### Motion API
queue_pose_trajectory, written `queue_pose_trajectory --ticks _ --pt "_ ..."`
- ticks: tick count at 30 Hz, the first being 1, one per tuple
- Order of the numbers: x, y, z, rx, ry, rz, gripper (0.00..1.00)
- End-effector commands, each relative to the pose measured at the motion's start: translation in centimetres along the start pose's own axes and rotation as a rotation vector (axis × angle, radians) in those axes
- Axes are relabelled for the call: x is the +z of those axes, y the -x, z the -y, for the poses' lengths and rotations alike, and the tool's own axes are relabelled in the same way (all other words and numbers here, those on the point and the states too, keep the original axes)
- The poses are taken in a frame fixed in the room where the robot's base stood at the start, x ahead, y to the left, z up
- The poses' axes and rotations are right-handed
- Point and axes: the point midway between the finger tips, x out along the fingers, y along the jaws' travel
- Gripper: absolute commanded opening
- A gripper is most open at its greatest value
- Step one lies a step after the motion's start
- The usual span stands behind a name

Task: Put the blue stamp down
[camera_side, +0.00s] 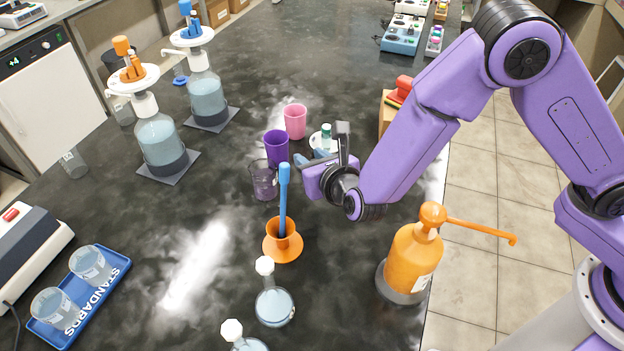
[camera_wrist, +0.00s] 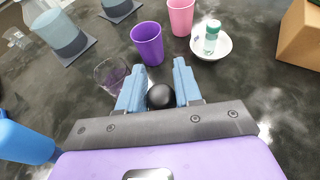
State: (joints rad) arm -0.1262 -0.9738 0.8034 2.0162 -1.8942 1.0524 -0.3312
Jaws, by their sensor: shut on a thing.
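My gripper (camera_wrist: 158,82) has light blue fingers, closed on a round black knob (camera_wrist: 160,96) in the wrist view. I take the knob to be the handle top of the blue stamp; the rest of the stamp is hidden below it and behind the fingers. In the side view my gripper (camera_side: 303,160) is low over the dark bench, right of the purple cup (camera_side: 277,146). The stamp cannot be made out there. Whether its underside touches the bench cannot be told.
A clear beaker (camera_side: 264,182), pink cup (camera_side: 295,121) and white dish (camera_side: 319,141) with a vial stand close by. An orange holder (camera_side: 283,247) with an upright blue rod (camera_side: 284,185) and an orange pump bottle (camera_side: 412,255) are nearer. The bench (camera_side: 215,235) is clear left of the holder.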

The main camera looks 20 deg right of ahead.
Motion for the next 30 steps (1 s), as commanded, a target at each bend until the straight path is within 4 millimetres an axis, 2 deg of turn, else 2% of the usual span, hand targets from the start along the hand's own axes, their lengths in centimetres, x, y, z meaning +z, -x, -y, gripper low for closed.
queue_pose_trajectory --ticks 8,16,30 --pt "-1.9 -0.8 0.0 0.0 0.002 -0.001 0.04" --pt "-4.9 -2.0 0.0 0.001 0.002 -0.001 0.04" --pt "-5.5 -2.3 0.0 0.001 0.001 0.0 0.04"
